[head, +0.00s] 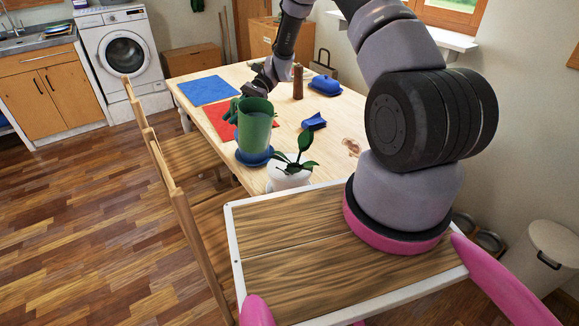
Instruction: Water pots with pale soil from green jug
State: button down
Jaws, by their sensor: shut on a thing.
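A green jug (257,130) stands out in the middle of the head view, roughly upright, with greyish liquid visible inside its rim. My gripper (250,92) is behind the jug at its upper left and shut on it; the jug hides part of the fingers. A blue saucer (253,160) shows just below the jug; I cannot tell whether the jug touches it. A white pot (289,180) with a green-leaved plant (297,152) stands at the table's near end, right of the saucer. Its soil colour is not clear from here.
The wooden table (330,110) carries a blue mat (208,90), red mat (222,122), brown mill (298,84), blue lidded dish (325,86), blue crumpled-looking item (314,122) and a brown patch (351,147). Wooden chairs (185,150) line its left side.

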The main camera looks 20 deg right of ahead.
aim_at(250, 108)
jog(key=shift+s+d+r+n+t+y, duration=0.3)
jog(key=shift+s+r+n+t, duration=0.15)
jog(key=shift+r+n, duration=0.25)
jog(key=shift+s+d+r+n+t+y, duration=0.3)
jog(key=shift+s+d+r+n, duration=0.15)
jog(key=shift+s+r+n, duration=0.15)
jog(key=shift+f, duration=0.15)
jog(key=shift+s+d+f+n+t+y+p, duration=0.25)
jog(key=shift+s+d+n+y+p, duration=0.2)
jog(key=shift+s+n, duration=0.2)
dwell(0.4)
jog(key=shift+s+d+r+n+y+p, duration=0.25)
jog(key=shift+s+d+r+n+p, duration=0.15)
jog(key=shift+p, duration=0.7)
dwell(4.4)
